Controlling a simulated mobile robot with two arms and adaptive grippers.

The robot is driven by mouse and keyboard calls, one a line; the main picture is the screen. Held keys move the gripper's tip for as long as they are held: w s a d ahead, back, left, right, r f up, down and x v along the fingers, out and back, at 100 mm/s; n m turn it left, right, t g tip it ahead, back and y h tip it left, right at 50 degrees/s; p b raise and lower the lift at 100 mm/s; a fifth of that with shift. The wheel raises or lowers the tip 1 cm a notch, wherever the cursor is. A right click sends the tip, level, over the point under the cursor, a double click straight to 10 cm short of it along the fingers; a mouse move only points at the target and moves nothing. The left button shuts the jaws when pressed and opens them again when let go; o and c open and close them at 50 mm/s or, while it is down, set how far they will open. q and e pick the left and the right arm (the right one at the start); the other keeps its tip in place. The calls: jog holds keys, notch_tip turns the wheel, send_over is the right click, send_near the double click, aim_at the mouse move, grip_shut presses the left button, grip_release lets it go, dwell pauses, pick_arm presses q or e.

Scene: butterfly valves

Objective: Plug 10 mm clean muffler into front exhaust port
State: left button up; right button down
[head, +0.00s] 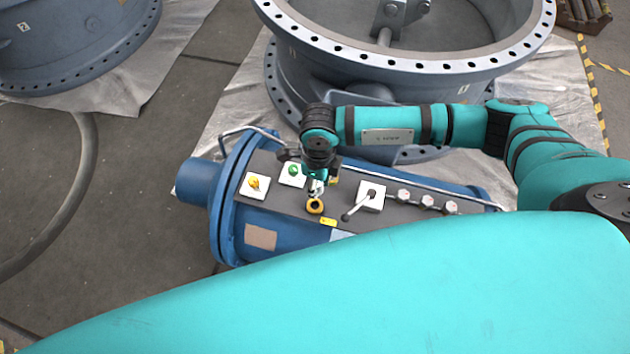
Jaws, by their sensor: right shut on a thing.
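My right gripper (316,192) points down over the grey top plate of the blue cylinder. It is shut on a small piece, taken to be the muffler, mostly hidden by the fingers. Just below the fingertips is a yellow-orange ring with a dark centre (315,207), which looks like an exhaust port. I cannot tell whether the held piece touches the ring or is in it. A small yellow part (333,181) shows just behind and right of the fingers. My left gripper is not in view.
The blue cylinder (228,225) carries a white plate with a yellow part (256,185), one with a green part (292,173), a lever on a white block (371,195), and several round fittings (426,201). A handrail (410,180) runs behind. Large valve rings (440,66) stand beyond.

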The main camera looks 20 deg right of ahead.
jog(key=shift+w+a+f+m, duration=0.1)
jog(key=shift+w+a+m, duration=0.1)
jog(key=shift+m, duration=0.3)
jog(key=shift+f+m, duration=0.15)
jog(key=shift+m, duration=0.15)
jog(key=shift+f, duration=0.15)
notch_tip(320, 180, down, 6)
jog(key=b, duration=0.4)
jog(key=shift+r, duration=0.25)
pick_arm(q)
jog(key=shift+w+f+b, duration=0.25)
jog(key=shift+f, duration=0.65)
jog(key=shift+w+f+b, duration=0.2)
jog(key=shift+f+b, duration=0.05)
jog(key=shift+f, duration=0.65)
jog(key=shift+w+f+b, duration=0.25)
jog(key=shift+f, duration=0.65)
pick_arm(e)
jog(key=shift+f, duration=0.6)
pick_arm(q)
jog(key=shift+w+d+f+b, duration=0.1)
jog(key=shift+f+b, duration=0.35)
pick_arm(e)
jog(key=shift+f, duration=0.15)
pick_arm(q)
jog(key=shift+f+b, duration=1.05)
pick_arm(e)
jog(key=shift+f, duration=1.05)
